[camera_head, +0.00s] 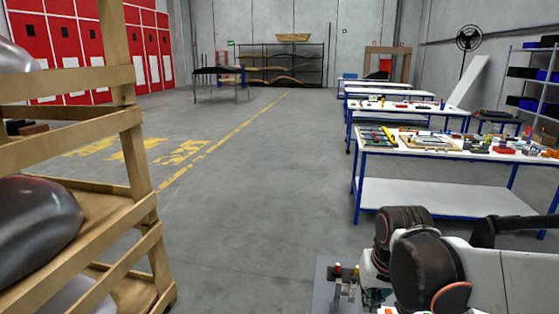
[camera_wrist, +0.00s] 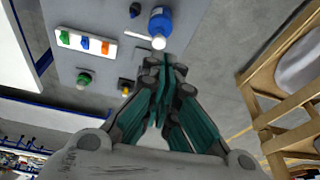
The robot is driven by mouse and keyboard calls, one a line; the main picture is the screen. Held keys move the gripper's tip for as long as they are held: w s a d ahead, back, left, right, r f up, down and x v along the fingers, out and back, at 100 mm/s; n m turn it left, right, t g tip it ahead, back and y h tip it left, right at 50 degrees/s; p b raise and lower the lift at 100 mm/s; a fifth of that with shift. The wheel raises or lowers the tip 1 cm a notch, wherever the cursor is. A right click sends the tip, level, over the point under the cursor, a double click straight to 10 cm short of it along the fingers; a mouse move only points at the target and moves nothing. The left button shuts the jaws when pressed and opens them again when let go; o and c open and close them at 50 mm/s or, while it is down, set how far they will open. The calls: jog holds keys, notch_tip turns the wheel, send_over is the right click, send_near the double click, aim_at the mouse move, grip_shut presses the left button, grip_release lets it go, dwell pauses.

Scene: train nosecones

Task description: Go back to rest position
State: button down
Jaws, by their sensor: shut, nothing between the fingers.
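My gripper (camera_wrist: 167,68) shows in the wrist view with its teal-padded fingers drawn together at the tips. It is shut and holds nothing. It hangs over a grey surface (camera_wrist: 118,62). Beyond the fingertips, on that surface, is a blue bottle (camera_wrist: 160,24) with a white cap. In the head view my arm is folded low at the bottom right, and its links hide most of the gripper there.
A wooden rack (camera_head: 141,184) holding dark and silver nosecones stands close on the left. White-topped workbenches with blue legs (camera_head: 357,188) line the right, the nearest (camera_head: 400,152) carrying tools and parts. The grey floor (camera_head: 255,190) between them is clear.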

jog(key=s+n+t+b, duration=0.1)
jog(key=s+t+b, duration=0.3)
jog(key=s, duration=0.8)
jog(key=shift+f+b, duration=0.35)
jog(key=shift+b, duration=0.55)
